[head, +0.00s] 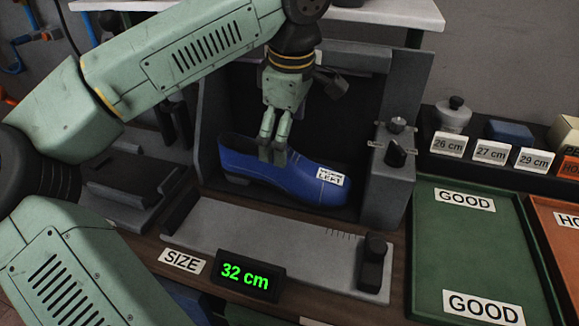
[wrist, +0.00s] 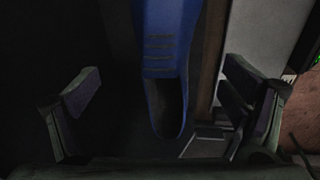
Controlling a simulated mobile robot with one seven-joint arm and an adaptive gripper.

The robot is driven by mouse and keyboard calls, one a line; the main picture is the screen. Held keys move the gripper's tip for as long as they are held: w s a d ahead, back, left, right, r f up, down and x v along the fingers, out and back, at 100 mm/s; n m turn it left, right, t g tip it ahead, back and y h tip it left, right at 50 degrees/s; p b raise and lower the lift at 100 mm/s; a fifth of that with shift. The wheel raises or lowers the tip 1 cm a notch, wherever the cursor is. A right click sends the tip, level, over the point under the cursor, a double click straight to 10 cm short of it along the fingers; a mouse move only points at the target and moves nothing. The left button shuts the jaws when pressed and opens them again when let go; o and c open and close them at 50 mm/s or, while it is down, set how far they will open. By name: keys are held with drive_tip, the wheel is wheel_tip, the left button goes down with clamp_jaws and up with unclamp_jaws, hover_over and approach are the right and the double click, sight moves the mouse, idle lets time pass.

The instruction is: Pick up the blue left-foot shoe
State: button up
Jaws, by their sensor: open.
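The blue shoe (head: 245,166) sits in the dark open bay of the press (head: 384,205) in the head view, toe to the right. A white label reading "LEFT" is on its side; the line above it is too small to read. My gripper (head: 272,155) hangs over the shoe's opening, fingers pointing down, and overlaps it in the picture. In the wrist view the shoe (wrist: 165,60) lies between my two spread fingers, with its dark opening near the bottom. My gripper (wrist: 165,110) is open, with gaps on both sides of the shoe. Whether any finger touches it is unclear.
A measuring plate (head: 225,225) with a "32 cm" display (head: 249,275) lies in front of the bay. A green "GOOD" tray (head: 470,255) and an orange tray (head: 560,225) are at right. Size-labelled blocks (head: 490,152) stand behind them. The bay's walls are close around my gripper.

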drive_tip(key=f, duration=0.3)
drive_tip(key=shift+w+f, duration=0.2)
drive_tip(key=shift+w+a+f+p, duration=0.1)
drive_tip(key=shift+f+p, duration=0.55)
drive_tip(key=shift+f, duration=0.75)
drive_tip(key=shift+w+a+f+p, duration=0.1)
drive_tip(key=shift+f+p, duration=0.5)
drive_tip(key=shift+f, duration=0.75)
drive_tip(key=shift+c, duration=0.2)
drive_tip(key=shift+r, duration=0.15)
drive_tip(key=c, duration=1.8)
